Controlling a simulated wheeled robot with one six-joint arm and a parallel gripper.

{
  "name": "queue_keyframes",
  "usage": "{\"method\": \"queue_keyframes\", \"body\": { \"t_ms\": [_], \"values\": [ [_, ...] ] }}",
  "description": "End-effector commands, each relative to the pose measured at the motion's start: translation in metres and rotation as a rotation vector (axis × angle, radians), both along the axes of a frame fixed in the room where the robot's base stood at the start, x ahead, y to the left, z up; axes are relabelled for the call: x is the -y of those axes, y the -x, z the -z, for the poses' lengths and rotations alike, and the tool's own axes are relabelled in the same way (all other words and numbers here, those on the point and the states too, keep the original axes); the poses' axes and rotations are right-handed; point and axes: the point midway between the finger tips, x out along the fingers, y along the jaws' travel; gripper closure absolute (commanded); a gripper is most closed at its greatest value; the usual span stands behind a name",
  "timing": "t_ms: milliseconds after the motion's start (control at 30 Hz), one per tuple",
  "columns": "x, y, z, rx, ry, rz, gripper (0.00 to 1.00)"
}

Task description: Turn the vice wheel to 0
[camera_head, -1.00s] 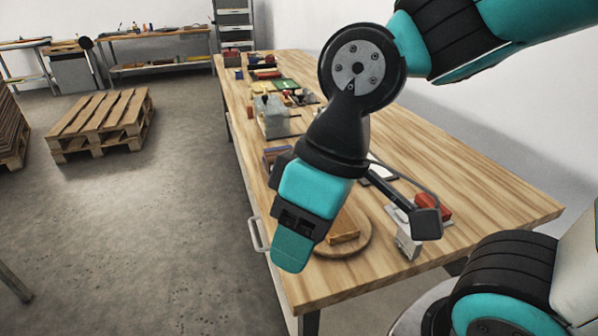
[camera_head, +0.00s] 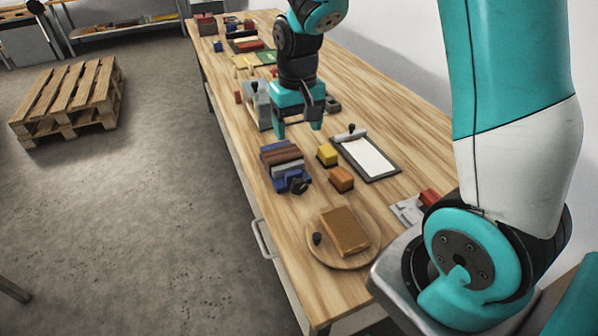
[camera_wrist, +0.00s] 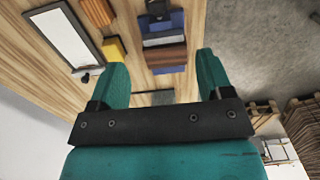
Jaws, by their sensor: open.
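The vice (camera_head: 294,176), blue with brown and grey layers between its jaws, stands near the left edge of the bench. It also shows in the wrist view (camera_wrist: 168,22), ahead of my fingers. A dark wheel-like part (camera_head: 299,186) sits at its near end; its marks are too small to read. The same part seems to show at the top of the wrist view (camera_wrist: 157,8), cut by the frame edge. My gripper (camera_head: 297,120) is open and empty, points down beyond the vice, and seems apart from it.
A yellow block (camera_head: 327,153), an orange block (camera_head: 341,179) and a clipboard (camera_head: 368,158) lie right of the vice. A round board (camera_head: 360,258) with a brown block is nearer. A grey device (camera_head: 256,103) stands left of my gripper. Bare wood lies between these.

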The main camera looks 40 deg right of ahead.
Motion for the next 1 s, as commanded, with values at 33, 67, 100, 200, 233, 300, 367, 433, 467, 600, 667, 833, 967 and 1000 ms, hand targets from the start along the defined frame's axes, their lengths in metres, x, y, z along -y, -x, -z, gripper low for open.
{"method": "queue_keyframes", "body": {
  "t_ms": [33, 67, 100, 200, 233, 300, 367, 433, 467, 600, 667, 833, 967, 1000],
  "values": [
    [0.004, -0.002, 0.003, -0.006, 0.005, 0.012, 0.27],
    [0.005, -0.002, 0.006, -0.007, 0.007, 0.016, 0.27],
    [0.006, -0.002, 0.011, -0.008, 0.008, 0.018, 0.27],
    [0.006, -0.001, 0.027, -0.010, 0.007, 0.018, 0.27],
    [0.006, -0.001, 0.033, -0.012, 0.007, 0.018, 0.27],
    [0.006, -0.001, 0.049, -0.012, 0.007, 0.018, 0.27],
    [0.006, 0.000, 0.063, -0.013, 0.007, 0.018, 0.27],
    [0.006, -0.001, 0.079, -0.011, 0.006, 0.017, 0.27],
    [0.006, 0.000, 0.086, -0.012, 0.006, 0.017, 0.27],
    [0.006, 0.000, 0.118, -0.011, 0.006, 0.017, 0.27],
    [0.006, -0.001, 0.130, -0.010, 0.006, 0.017, 0.27],
    [0.006, -0.001, 0.158, -0.007, 0.006, 0.017, 0.27],
    [0.006, -0.001, 0.170, -0.005, 0.006, 0.017, 0.27],
    [0.006, -0.001, 0.172, -0.004, 0.006, 0.017, 0.27]
  ]
}}
